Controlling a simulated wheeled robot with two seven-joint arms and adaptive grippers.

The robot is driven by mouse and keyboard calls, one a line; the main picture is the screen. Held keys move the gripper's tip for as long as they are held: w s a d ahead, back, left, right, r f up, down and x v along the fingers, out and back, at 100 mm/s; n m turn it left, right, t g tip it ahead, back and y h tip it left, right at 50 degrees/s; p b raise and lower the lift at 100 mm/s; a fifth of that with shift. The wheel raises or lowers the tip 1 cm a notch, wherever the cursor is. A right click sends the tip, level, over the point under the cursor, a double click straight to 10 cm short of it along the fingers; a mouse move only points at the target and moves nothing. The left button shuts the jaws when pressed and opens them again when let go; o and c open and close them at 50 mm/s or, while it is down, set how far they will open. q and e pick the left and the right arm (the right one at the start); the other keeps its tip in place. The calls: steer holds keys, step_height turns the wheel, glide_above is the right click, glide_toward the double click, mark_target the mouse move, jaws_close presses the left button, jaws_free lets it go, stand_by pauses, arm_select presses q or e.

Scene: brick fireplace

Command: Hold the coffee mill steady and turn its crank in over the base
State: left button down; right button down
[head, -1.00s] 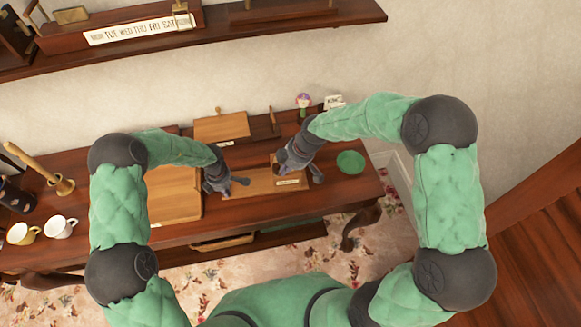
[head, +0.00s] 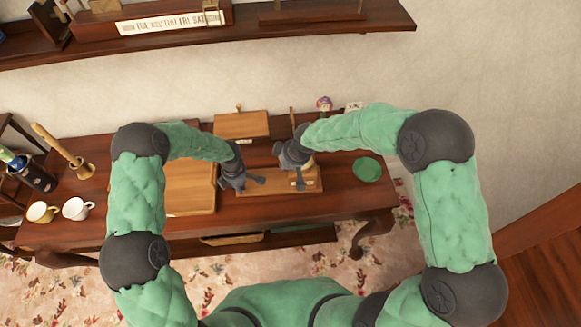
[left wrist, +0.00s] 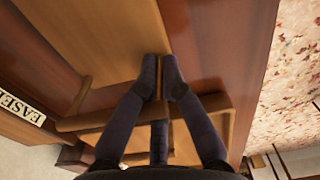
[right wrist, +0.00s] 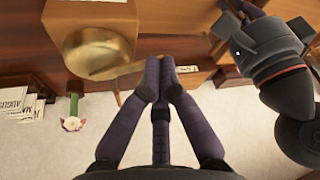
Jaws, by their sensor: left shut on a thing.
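The coffee mill (head: 302,177) stands on its flat wooden base (head: 262,187), on the sideboard. In the right wrist view, its wooden box (right wrist: 62,20) carries a round brass bowl (right wrist: 95,50). The crank (right wrist: 120,70) runs from the bowl to my right fingertips. My left gripper (head: 255,182) is at the left end of the base; in the left wrist view, its fingertips (left wrist: 160,75) are shut on a thin wooden edge there. My right gripper (right wrist: 160,75) is shut beside the crank's end, seemingly touching it; the fingers hide the contact. In the head view, my right gripper partly covers the mill.
A wooden tray (head: 190,190) lies left of my left gripper. A green round dish (head: 367,170) is to the right. A wooden box (head: 241,125) and a flower figure (head: 324,103) stand behind. Cups (head: 76,208) and a mortar (head: 81,168) are far left.

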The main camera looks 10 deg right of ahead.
steer(key=shift+w+a, duration=0.3)
steer(key=shift+w, duration=0.2)
steer(key=shift+w+a, duration=0.25)
steer(key=shift+w, duration=0.2)
steer(key=shift+r, duration=0.1)
